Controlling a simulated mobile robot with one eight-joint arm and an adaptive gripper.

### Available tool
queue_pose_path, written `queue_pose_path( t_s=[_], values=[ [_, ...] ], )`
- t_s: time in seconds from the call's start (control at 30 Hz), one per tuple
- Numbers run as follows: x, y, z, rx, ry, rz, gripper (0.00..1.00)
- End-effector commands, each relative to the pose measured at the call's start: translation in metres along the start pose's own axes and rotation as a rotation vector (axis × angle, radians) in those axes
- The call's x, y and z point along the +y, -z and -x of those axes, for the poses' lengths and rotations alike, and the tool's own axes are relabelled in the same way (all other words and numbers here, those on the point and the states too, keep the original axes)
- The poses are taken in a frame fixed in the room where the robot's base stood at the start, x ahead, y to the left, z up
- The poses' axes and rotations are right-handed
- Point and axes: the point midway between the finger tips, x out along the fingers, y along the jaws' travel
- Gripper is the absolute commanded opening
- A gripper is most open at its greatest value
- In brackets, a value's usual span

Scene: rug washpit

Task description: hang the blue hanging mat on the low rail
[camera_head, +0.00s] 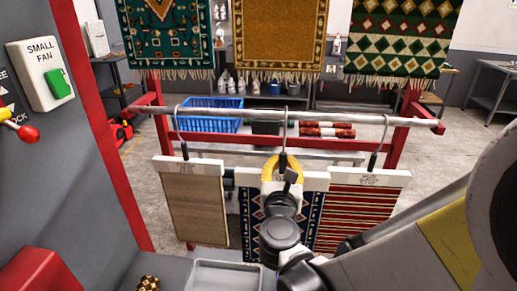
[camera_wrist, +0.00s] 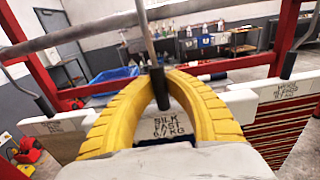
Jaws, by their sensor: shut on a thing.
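The blue hanging mat (camera_head: 307,215) hangs in the middle from a white header bar, which also shows in the wrist view (camera_wrist: 170,126). Its thin hook (camera_head: 284,125) rises to the low rail (camera_head: 240,113); I cannot tell whether it bears on the rail. My gripper (camera_head: 284,160) has its curved yellow fingers shut around the hook's dark lower stem (camera_wrist: 160,88), just above the header. My gripper and wrist hide much of the mat's middle.
A tan mat (camera_head: 194,205) hangs left on the low rail and a red striped mat (camera_head: 355,215) right, both close to the blue one. Three patterned rugs, including an ochre one (camera_head: 280,35), hang above. A blue crate (camera_head: 212,113) stands behind the rail.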

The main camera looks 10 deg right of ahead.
Motion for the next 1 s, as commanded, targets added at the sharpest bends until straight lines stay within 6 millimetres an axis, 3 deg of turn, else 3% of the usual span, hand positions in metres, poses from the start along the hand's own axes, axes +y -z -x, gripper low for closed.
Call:
queue_pose_path(
  t_s=[0.37, 0.57, 1.0],
  values=[
    [-0.001, 0.000, -0.030, 0.000, 0.002, 0.000, 0.00],
    [0.000, 0.000, -0.032, 0.000, 0.001, 0.000, 0.00],
    [-0.001, 0.000, -0.054, 0.000, 0.001, 0.000, 0.00]
  ],
)
